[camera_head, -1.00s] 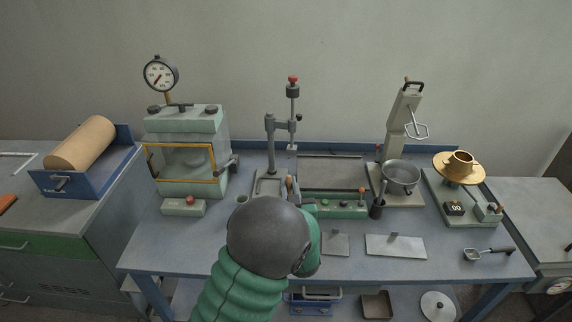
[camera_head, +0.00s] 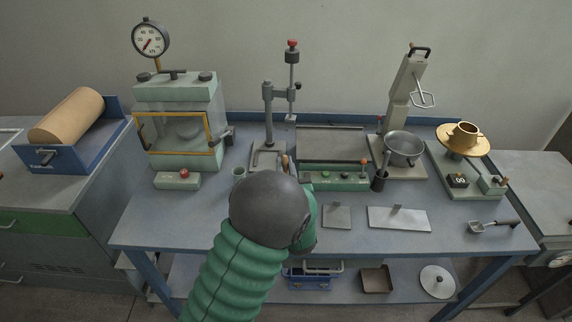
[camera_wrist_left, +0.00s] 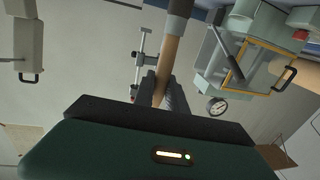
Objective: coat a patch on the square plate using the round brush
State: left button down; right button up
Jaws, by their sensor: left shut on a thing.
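My left gripper (camera_wrist_left: 163,88) is shut on the wooden handle of the round brush (camera_wrist_left: 169,62). A dark collar shows at the handle's far end in the left wrist view, and the bristles are out of sight. In the head view my green arm and its dark round joint hide the gripper. A small piece of the wooden handle (camera_head: 285,162) shows above that joint. The square plate (camera_head: 337,216) lies flat on the bench, right of my arm, with a small upright tab at its back edge. My right gripper is in neither view.
A wider rectangular plate (camera_head: 398,219) lies right of the square one. Behind stand a green control box (camera_head: 335,182), a dark cup (camera_head: 380,181), a metal bowl (camera_head: 403,148) and a stand (camera_head: 268,120). A scoop (camera_head: 492,226) lies at right. The bench front is clear.

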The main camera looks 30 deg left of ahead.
pick_arm(q)
jog(key=shift+w+d+f, duration=0.1)
jog(key=shift+d, duration=0.25)
jog(key=shift+d+f+b, duration=0.1)
jog(key=shift+d+b, duration=0.3)
jog(key=shift+d, duration=0.1)
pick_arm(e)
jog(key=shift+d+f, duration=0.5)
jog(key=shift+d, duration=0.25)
pick_arm(q)
jog(key=shift+a+f, duration=0.1)
jog(key=shift+a, duration=0.15)
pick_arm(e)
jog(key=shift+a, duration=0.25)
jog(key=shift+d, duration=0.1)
